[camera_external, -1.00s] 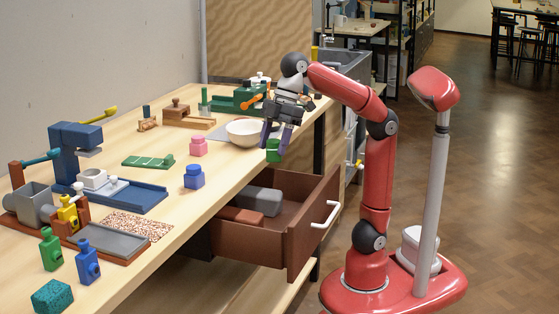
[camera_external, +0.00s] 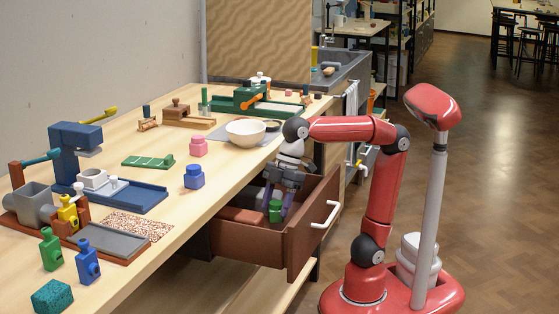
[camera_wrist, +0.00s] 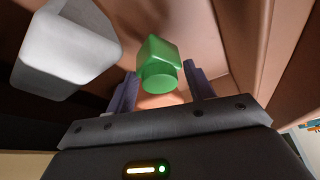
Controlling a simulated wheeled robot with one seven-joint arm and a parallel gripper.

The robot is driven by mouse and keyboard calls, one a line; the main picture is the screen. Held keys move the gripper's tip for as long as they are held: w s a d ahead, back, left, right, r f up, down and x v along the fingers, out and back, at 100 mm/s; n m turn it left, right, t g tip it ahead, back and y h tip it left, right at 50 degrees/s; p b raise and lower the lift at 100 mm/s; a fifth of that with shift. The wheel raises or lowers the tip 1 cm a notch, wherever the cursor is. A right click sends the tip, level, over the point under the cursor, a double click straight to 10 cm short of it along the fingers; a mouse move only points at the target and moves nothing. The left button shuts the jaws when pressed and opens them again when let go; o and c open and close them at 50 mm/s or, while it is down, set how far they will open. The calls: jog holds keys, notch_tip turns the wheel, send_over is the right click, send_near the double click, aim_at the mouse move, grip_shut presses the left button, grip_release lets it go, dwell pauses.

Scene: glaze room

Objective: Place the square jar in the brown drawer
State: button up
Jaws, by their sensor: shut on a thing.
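The green square jar (camera_external: 275,212) has a square body and a narrower round top. My gripper (camera_external: 277,205) is shut on it and holds it inside the open brown drawer (camera_external: 245,245). In the wrist view the green jar (camera_wrist: 160,55) shows between the two fingers of my gripper (camera_wrist: 162,88), its round end toward the camera. I cannot tell whether the jar touches the drawer floor.
A grey block (camera_wrist: 65,48) lies in the drawer close beside the jar. A reddish-brown block (camera_external: 240,215) lies nearer the drawer's front-left side. A pink jar (camera_external: 198,147), a blue jar (camera_external: 194,178) and a bowl (camera_external: 246,131) stand on the worktop above.

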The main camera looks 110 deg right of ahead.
jog(key=shift+f, duration=1.15)
jog(key=shift+f+b, duration=0.2)
jog(key=shift+b, duration=0.1)
jog(key=o, duration=1.1)
jog(key=shift+r, duration=0.45)
jog(key=p+v, duration=0.3)
jog(key=v, duration=0.8)
jog(key=shift+s+r, duration=0.2)
jog(key=shift+r, duration=0.05)
